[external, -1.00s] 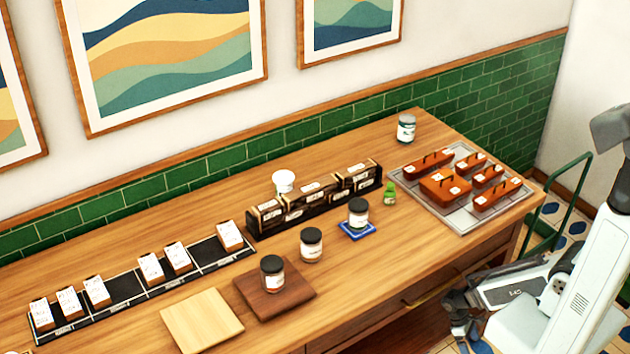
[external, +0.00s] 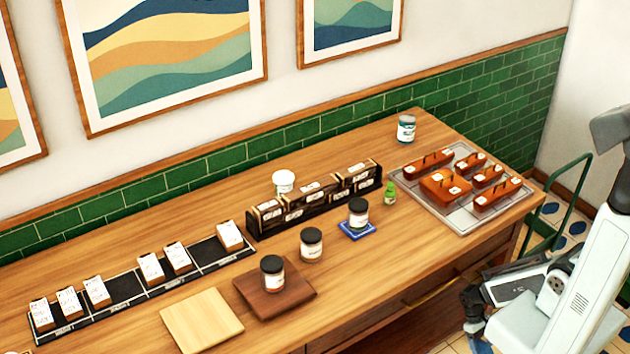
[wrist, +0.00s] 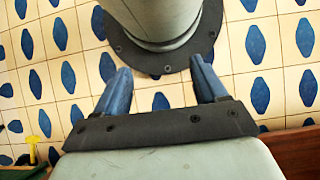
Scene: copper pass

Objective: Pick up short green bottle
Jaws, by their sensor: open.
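The short green bottle (external: 390,194) stands upright on the wooden counter (external: 130,235), between the black box rack and the metal tray. It has a pale label low on its body. My gripper (wrist: 162,85) is open and empty in the wrist view, its two blue fingers apart above the patterned floor. In the external view my gripper (external: 476,325) hangs low in front of the counter at the lower right, well away from the bottle. The bottle does not show in the wrist view.
A jar on a blue coaster (external: 357,230) stands left of the bottle. The metal tray (external: 462,228) with several orange-brown boxes lies to its right. A black rack (external: 315,200) stands behind and left. Bare counter lies in front of the bottle.

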